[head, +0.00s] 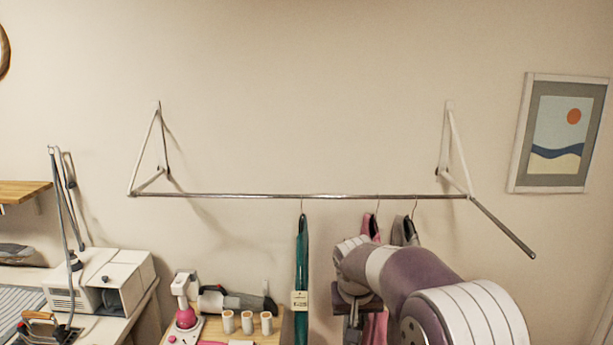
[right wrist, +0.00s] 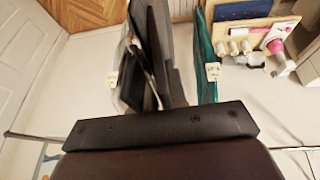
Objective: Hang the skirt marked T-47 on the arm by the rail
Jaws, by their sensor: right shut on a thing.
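A metal rail (head: 330,196) runs along the wall on two white brackets. A bare metal arm (head: 505,228) slants out and down from its right end. On the rail hang a teal garment (head: 301,270) with a white tag, a pink one (head: 376,325) and a grey one (head: 405,232). My right gripper (head: 356,298) is in front of the pink and grey garments, mostly hidden by my arm. In the right wrist view, dark grey cloth (right wrist: 168,50) is at the gripper, which is shut on a garment; which one is unclear. Tag print is unreadable. My left gripper is out of view.
The teal garment hangs close to the left of my right gripper. A framed picture (head: 516,135) is on the wall behind the arm's side. The rail's left half is bare.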

